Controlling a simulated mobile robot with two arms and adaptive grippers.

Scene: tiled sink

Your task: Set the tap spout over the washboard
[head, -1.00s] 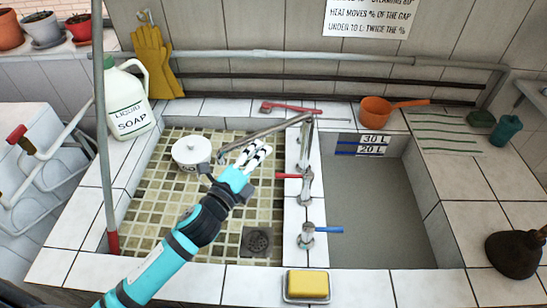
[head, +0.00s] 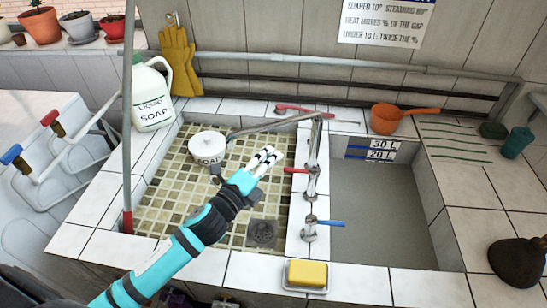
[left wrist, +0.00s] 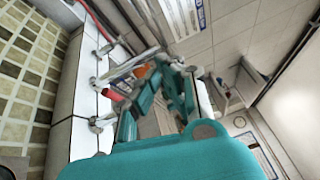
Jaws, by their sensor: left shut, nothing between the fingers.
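The tap spout (head: 275,127) is a long metal pipe. It runs left from the top of its post (head: 313,165) on the tiled divider, over the left basin, with its free end near a round white SOAP pot (head: 208,148). My left gripper (head: 268,157) is shut and empty, over the left basin on the near side of the spout, apart from it. Its teal fingers show blurred in the left wrist view (left wrist: 165,95). No washboard is clearly recognisable; a pale ribbed surface (head: 455,155) with green lines lies right of the right basin. My right gripper is not in view.
The tap has a red lever (head: 296,170) and a blue lever (head: 331,223). A yellow soap bar (head: 307,273) sits on the front rim. An orange dipper (head: 385,120) stands behind the right basin. A soap jug (head: 153,95) stands at back left.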

